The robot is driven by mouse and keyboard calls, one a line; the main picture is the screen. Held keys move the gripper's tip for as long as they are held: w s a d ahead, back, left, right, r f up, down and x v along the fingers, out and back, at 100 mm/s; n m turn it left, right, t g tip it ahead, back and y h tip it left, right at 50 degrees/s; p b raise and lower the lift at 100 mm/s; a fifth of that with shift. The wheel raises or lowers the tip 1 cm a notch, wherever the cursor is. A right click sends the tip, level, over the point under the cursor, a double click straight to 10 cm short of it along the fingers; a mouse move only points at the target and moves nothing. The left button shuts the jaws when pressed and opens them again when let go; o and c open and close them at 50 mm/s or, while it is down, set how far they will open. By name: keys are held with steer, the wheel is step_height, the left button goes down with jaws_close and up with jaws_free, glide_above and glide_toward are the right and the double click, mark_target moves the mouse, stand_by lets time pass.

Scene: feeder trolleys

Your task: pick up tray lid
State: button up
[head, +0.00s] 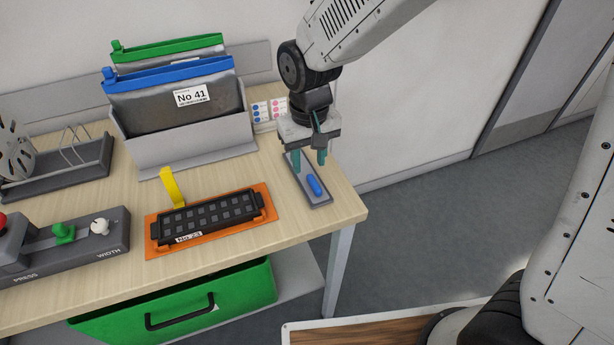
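A flat grey plate (318,201) with a raised blue grip (314,186) lies near the table's right edge; it looks like the tray lid. My gripper (309,159) is above the far part of this plate, pointing down. Its two teal fingers are apart with nothing seen between them. The blue grip shows in front of the fingers; whether the fingertips touch the plate I cannot tell. A black tray (213,218) with several square pockets and a "No 23" label sits on an orange base (250,226) to the left.
A grey holder (195,150) with blue- and green-topped pouches stands behind the tray. A yellow upright piece (172,187) rises at the orange base. A press/width unit (80,245) and a wire rack (70,167) are left. A green bin (240,288) is below the tabletop.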

mark_target(312, 178)
steer(key=f, duration=0.4)
steer(key=shift+d+f, duration=0.3)
steer(key=shift+f, duration=0.05)
jaws_close()
steer(key=shift+r, duration=0.15)
